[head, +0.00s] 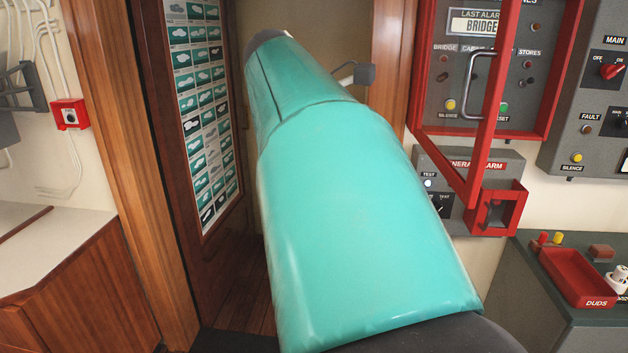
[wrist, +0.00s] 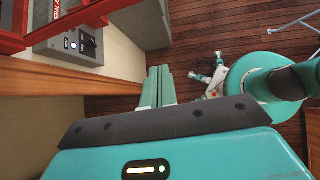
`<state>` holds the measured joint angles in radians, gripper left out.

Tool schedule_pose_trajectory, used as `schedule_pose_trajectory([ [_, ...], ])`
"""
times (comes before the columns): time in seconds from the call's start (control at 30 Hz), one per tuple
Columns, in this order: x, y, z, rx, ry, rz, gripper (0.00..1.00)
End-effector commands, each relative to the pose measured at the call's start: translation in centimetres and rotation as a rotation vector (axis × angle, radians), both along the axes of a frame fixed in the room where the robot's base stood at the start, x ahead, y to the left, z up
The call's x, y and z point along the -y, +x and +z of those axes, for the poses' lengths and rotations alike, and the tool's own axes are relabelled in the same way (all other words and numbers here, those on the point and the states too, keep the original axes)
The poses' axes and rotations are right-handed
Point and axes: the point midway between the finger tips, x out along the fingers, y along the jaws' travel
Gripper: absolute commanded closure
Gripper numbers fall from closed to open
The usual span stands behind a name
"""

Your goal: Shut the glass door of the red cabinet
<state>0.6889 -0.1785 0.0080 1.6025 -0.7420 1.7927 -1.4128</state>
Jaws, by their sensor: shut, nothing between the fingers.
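The red cabinet (head: 549,120) is on the wall at the upper right of the head view, with an alarm panel inside. Its red-framed glass door (head: 487,110) stands open, swung out from the left side towards me. A silver handle (head: 478,86) shows at the door's free edge. Red framework (wrist: 85,12) shows at the upper left of the wrist view; which part it is I cannot tell. My gripper (wrist: 161,72) is shut and empty in the wrist view, apart from the red framework. My teal arm hides the middle of the head view, and my gripper is not visible there.
A grey general alarm box (head: 440,192) is under the cabinet, with a small red holder (head: 497,210) on its right. A red tray (head: 578,278) is on the console at the lower right. A wooden door post (head: 393,60) stands left of the cabinet. Wooden floor (wrist: 215,38) shows beyond my fingers.

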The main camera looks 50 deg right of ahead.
Motion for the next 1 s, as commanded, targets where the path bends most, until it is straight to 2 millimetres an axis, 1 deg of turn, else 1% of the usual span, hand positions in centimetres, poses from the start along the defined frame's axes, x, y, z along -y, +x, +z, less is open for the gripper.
schedule_pose_trajectory([
  [0.03,0.8,-1.0,0.9,-0.041,0.013,-0.017,1.0],
  [0.1,1.4,-1.9,1.6,-0.081,0.03,-0.026,1.0],
  [0.2,1.8,-2.5,1.6,-0.1,0.04,-0.029,1.0],
  [0.37,2.6,-3.7,0.1,-0.101,0.043,-0.028,1.0],
  [0.77,5.6,-8.0,-5.5,-0.098,0.043,-0.027,1.0],
  [0.9,6.9,-9.7,-5.2,-0.096,0.04,-0.028,1.0],
  [1.0,7.4,-10.5,-5.2,-0.097,0.04,-0.025,1.0],
])
